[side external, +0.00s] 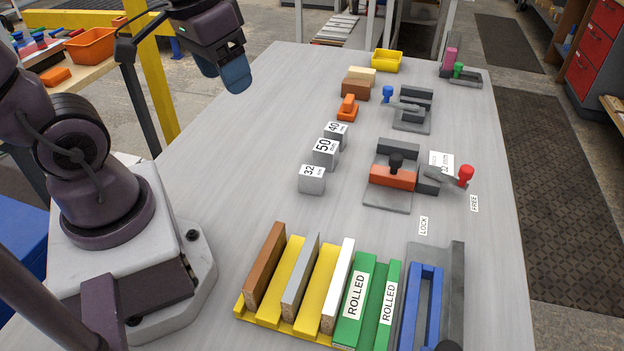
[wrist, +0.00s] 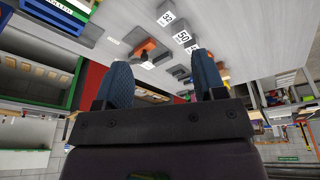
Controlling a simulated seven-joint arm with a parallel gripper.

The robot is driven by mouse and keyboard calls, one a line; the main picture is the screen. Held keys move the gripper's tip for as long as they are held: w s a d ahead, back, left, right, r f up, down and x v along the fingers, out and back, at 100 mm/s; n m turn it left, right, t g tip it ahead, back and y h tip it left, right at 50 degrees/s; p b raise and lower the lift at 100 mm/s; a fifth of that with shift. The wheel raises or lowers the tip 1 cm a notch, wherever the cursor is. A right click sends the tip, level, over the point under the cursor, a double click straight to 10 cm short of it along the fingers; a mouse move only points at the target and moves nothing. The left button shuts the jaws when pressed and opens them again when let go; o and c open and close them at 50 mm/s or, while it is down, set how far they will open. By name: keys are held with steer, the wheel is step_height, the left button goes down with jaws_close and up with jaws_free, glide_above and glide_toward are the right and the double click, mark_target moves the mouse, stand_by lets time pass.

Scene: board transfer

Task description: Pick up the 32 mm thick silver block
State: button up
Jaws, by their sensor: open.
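The silver block marked 32 (side external: 312,184) stands on the grey table, nearest the camera in a short row of silver blocks. In the wrist view the 32 block (wrist: 166,18) shows near the top edge. The block marked 50 (side external: 325,156) and the block marked 40 (side external: 337,133) stand behind it. My gripper (side external: 234,80) is raised at the upper left of the side view, well away from the blocks. In the wrist view my gripper's (wrist: 164,66) two blue fingers are spread apart with nothing between them.
An orange clamp fixture (side external: 392,178) with a red-knobbed lever stands right of the blocks. An orange piece (side external: 347,108) and a yellow bin (side external: 387,61) are farther back. A rack of coloured boards (side external: 300,285) fills the front. The table left of the blocks is clear.

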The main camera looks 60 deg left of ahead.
steer(key=a+f+n+g+h, duration=0.3)
steer(key=f+n, duration=0.2)
steer(key=f, duration=0.2)
steer(key=n+t+h, duration=0.8)
steer(key=n, duration=0.9)
glide_toward(301, 170)
steer(key=s+d, duration=0.1)
steer(key=s, duration=0.1)
steer(key=s+d, duration=0.2)
steer(key=shift+s, duration=0.15)
steer(key=shift+w+a+f+n+t+y, duration=0.15)
steer(key=shift+w+a+n+t+y, duration=0.6)
steer(key=shift+w+a+n, duration=0.4)
steer(key=shift+w+t, duration=0.35)
steer(key=shift+w, duration=0.05)
steer(key=shift+n, duration=0.25)
steer(key=x, duration=0.7)
steer(key=shift+w+d, duration=0.2)
steer(key=shift+w, duration=0.1)
steer(key=x, duration=0.5)
steer(key=shift+s+f, duration=0.1)
steer(key=shift+f, duration=0.2)
